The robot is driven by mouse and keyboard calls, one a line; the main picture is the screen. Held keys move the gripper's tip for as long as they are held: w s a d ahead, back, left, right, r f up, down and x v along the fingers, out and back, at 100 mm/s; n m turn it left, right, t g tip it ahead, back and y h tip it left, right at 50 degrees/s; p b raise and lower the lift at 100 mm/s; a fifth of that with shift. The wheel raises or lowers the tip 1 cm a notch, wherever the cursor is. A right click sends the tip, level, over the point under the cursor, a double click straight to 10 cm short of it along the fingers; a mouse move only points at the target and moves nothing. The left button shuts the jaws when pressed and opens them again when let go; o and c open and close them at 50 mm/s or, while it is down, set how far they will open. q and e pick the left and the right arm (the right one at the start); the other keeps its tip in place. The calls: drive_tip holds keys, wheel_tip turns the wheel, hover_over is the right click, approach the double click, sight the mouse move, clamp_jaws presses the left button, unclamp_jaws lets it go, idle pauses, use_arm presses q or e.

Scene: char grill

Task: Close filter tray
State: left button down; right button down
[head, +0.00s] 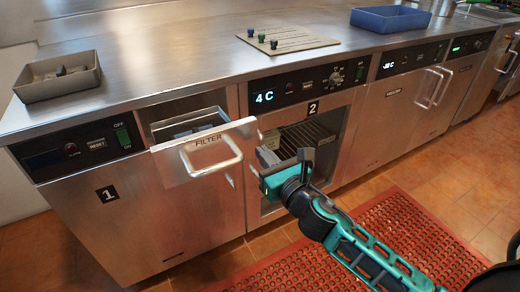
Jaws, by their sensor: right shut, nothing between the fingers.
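The filter tray (205,151) is a steel drawer with a "FILTER" label and a white bar handle (212,160). It stands pulled out from the counter front, and the open drawer space (188,122) shows behind its panel. My right gripper (266,183) is shut and empty, just right of and below the tray's front panel, in front of the unit marked 2. I cannot tell whether it touches the panel's lower right edge. My left gripper is not in view.
The steel counter (190,65) holds a grey bin (57,78), a board with knobs (287,39) and a blue tray (390,18). The compartment under number 2 is open, with a wire rack (305,137) inside. A red mat (400,225) lies on the tiled floor.

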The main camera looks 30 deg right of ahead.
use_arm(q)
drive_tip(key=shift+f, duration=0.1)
use_arm(e)
drive_tip(key=shift+w, duration=1.2)
drive_tip(key=shift+w, duration=0.15)
